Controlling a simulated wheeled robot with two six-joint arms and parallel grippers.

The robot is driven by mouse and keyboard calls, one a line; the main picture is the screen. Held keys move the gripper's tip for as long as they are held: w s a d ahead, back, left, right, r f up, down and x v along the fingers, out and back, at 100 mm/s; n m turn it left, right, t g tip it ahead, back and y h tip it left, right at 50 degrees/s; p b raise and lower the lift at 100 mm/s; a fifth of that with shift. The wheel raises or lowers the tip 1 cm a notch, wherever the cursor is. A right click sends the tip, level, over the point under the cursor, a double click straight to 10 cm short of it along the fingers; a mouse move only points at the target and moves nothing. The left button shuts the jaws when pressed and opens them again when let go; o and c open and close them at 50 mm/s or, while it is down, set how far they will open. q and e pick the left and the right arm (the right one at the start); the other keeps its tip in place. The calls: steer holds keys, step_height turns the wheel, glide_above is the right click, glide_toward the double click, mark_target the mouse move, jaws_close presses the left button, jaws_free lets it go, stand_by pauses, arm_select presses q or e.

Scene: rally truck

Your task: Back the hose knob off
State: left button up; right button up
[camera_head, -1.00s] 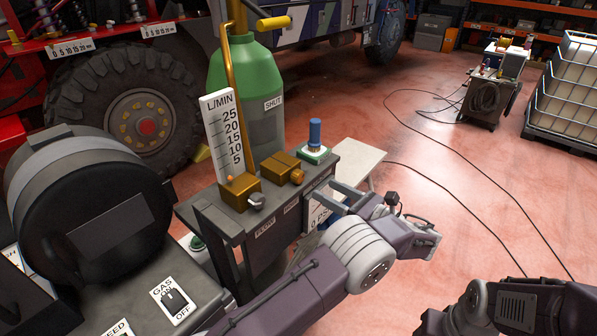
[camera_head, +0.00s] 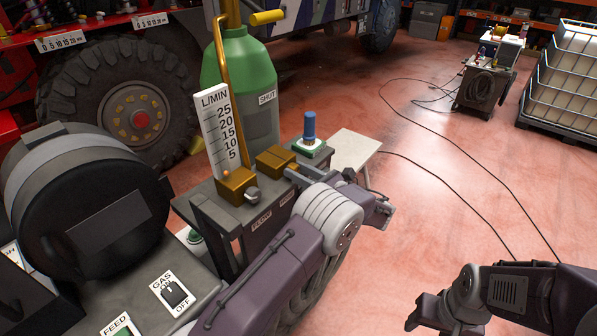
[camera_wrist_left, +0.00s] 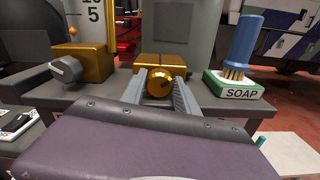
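The hose knob is a round brass knob (camera_wrist_left: 160,82) on the front of a brass block (camera_wrist_left: 165,62), in the middle of the left wrist view. The block also shows in the head view (camera_head: 272,161), on the grey bench top. My left gripper (camera_wrist_left: 160,92) is open, with one grey finger on each side of the knob. Whether the fingers touch it is hard to tell. In the head view my left wrist hides most of the knob. My right gripper (camera_head: 422,312) is low at the right, away from the bench; its finger gap is unclear.
A flow meter block with a grey knob (camera_wrist_left: 65,70) stands left of the brass block. A blue brush (camera_wrist_left: 240,45) on a SOAP holder (camera_wrist_left: 235,88) stands to its right. A green-topped cylinder (camera_head: 243,60) is behind. Red floor (camera_head: 440,180) at the right is open, crossed by cables.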

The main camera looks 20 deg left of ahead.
arm_select(q)
jaws_close()
steer(key=n+b, duration=0.1)
steer(key=n, duration=0.1)
steer(key=n+b, duration=0.2)
steer(key=shift+f, duration=0.3)
steer(key=shift+s+r+n+b, duration=0.1)
steer(key=shift+r+n+b, duration=0.15)
steer(key=shift+n, duration=0.55)
steer(key=o, duration=1.1)
jaws_free()
steer(key=shift+c, duration=0.2)
